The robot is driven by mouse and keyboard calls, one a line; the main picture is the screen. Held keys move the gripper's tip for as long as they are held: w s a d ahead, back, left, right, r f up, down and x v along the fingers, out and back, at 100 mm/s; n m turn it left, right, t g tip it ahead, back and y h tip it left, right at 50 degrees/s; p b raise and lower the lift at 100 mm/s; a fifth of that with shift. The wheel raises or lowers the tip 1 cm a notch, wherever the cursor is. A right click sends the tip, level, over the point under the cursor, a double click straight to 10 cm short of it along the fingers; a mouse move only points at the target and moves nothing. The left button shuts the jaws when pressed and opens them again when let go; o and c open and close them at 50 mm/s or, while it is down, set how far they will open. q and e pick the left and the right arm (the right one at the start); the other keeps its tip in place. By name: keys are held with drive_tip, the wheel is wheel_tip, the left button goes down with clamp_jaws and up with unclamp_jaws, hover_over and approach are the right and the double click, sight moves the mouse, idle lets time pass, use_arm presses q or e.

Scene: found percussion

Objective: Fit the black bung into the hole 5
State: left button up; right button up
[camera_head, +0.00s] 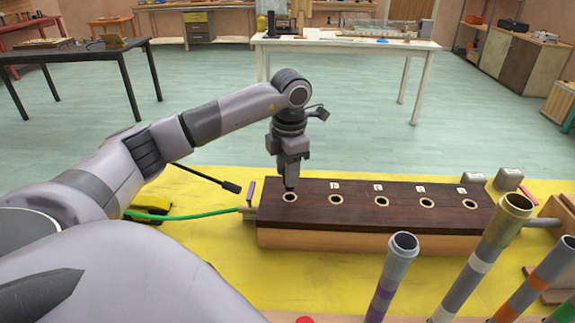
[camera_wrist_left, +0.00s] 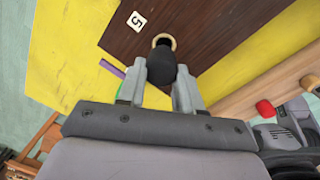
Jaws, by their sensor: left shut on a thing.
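My left gripper (camera_head: 291,178) is shut on the black bung, pointing down over the leftmost hole of the dark wooden block (camera_head: 410,212). In the left wrist view the black bung (camera_wrist_left: 162,70) sits between the gripper's fingers (camera_wrist_left: 162,85). Its narrow end overlaps the brass-rimmed hole 5 (camera_wrist_left: 172,40), whose label "5" (camera_wrist_left: 136,21) lies beside it. Hole 5 also shows in the head view (camera_head: 289,202), its rim visible below the bung's tip. I cannot tell whether the tip touches or enters the hole. My right gripper is out of view.
Other brass-rimmed holes (camera_head: 382,202) run right along the block. Several upright banded tubes (camera_head: 392,272) stand in front at right. A green hose (camera_head: 190,214) meets the block's left end. A black rod (camera_head: 230,187) lies left of the gripper. The yellow mat (camera_head: 228,250) is clear at front left.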

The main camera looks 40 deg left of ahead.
use_arm(q)
drive_tip(key=shift+f, duration=0.5)
drive_tip(key=shift+h+p, duration=0.3)
drive_tip(key=shift+p, duration=0.15)
clamp_jaws()
idle(1.0)
drive_tip(key=shift+f+b, duration=1.1)
drive_tip(key=shift+f, duration=0.7)
drive_tip(key=o, duration=1.2)
unclamp_jaws()
drive_tip(key=shift+c, duration=0.2)
wheel_tip(320, 180, up, 7)
drive_tip(key=shift+r, duration=0.1)
drive_tip(key=shift+d, duration=0.1)
